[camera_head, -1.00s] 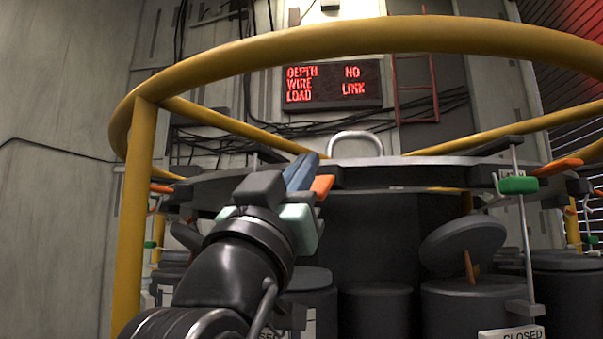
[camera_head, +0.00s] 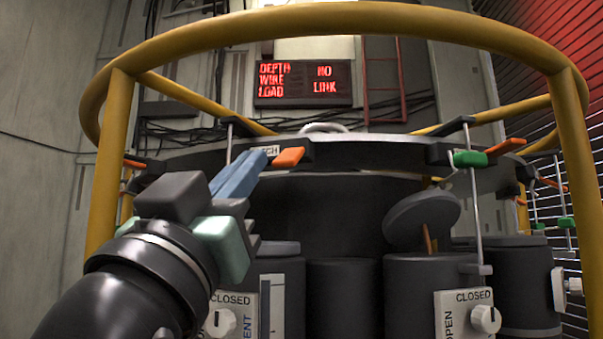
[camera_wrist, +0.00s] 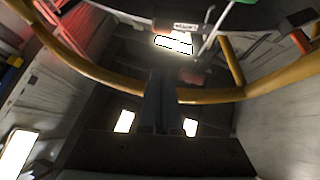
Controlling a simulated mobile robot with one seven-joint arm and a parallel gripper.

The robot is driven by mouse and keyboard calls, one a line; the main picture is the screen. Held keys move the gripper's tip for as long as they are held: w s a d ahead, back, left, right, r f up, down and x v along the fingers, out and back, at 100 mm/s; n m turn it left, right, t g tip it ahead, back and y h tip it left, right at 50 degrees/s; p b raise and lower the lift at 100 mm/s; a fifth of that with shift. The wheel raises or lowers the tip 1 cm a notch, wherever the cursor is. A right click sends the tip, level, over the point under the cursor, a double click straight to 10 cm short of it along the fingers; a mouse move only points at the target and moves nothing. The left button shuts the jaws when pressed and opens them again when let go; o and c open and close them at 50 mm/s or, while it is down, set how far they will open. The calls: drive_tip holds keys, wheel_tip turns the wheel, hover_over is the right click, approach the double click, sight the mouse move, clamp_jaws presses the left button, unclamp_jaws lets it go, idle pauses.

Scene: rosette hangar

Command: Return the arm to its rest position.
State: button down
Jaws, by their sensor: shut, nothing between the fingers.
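My gripper (camera_head: 240,172) is at the left of the head view, on my black arm that rises from the lower left. Its blue-grey fingers are together with nothing between them. They point up and to the right. In that view they overlap the area just left of an orange handle (camera_head: 289,157) on the dark ring's edge; I cannot tell whether they touch anything. In the wrist view my gripper's fingers (camera_wrist: 160,85) show dark and closed at the centre, against the ceiling lamps and the yellow rail (camera_wrist: 110,78).
A yellow guard rail (camera_head: 330,17) loops around the dark round ring (camera_head: 190,160). Dark canisters stand below, one with a tilted lid (camera_head: 422,222). A green handle (camera_head: 470,159) hangs on a rod at the right. A red-lettered display (camera_head: 304,84) is on the back wall.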

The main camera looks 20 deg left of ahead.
drive_tip(key=shift+s+r, duration=0.1)
drive_tip(key=shift+s, duration=0.05)
drive_tip(key=s+d+f, duration=0.2)
drive_tip(key=d+f, duration=0.2)
drive_tip(key=d, duration=0.3)
drive_tip(key=s+d+f+t, duration=0.1)
drive_tip(key=s+d+f, duration=0.2)
drive_tip(key=d, duration=0.5)
drive_tip(key=shift+d+f, duration=0.2)
drive_tip(key=shift+f, duration=0.7)
idle(0.4)
